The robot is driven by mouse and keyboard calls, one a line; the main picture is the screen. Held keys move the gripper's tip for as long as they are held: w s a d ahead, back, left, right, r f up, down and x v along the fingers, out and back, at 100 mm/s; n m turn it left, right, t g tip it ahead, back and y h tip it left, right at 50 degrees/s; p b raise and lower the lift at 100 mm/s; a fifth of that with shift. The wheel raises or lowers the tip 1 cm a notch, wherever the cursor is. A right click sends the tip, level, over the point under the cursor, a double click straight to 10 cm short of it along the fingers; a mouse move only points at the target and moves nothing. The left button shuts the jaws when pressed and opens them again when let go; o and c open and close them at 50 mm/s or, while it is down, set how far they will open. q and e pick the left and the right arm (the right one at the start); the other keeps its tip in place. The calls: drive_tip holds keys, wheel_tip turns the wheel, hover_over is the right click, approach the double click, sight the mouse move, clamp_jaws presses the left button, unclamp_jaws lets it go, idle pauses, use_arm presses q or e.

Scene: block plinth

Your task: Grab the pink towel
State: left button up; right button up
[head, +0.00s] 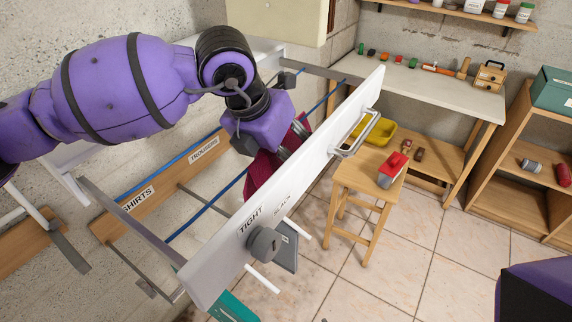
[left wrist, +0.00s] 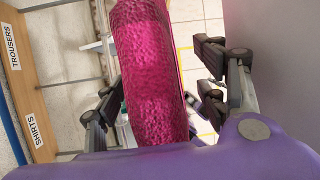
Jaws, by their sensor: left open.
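The pink towel (head: 262,174) hangs behind a long white panel in the head view, which hides part of it. In the left wrist view the towel (left wrist: 148,75) is a textured magenta roll running down the picture. My left gripper (head: 277,150) is at the towel, partly hidden by my own wrist and the panel. In the left wrist view the left gripper (left wrist: 160,98) is open, with its dark fingers on either side of the towel. A gap shows at the right finger; contact at the left one is unclear. My right gripper is not in view.
The white panel (head: 225,262), marked TIGHT and SLACK, has a knob (head: 264,244) and a metal handle (head: 362,133). Blue lines run behind it, beside a wooden board (head: 165,188) labelled SHIRTS and TROUSERS. A wooden stool (head: 352,185) bears a red-topped box (head: 391,172). Tiled floor is open at the lower right.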

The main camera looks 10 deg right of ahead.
use_arm(q)
drive_tip(key=shift+w+f, duration=0.25)
drive_tip(key=shift+f, duration=0.15)
drive_tip(key=shift+s+r, duration=0.1)
drive_tip(key=c, duration=1.3)
drive_tip(key=shift+c, duration=0.2)
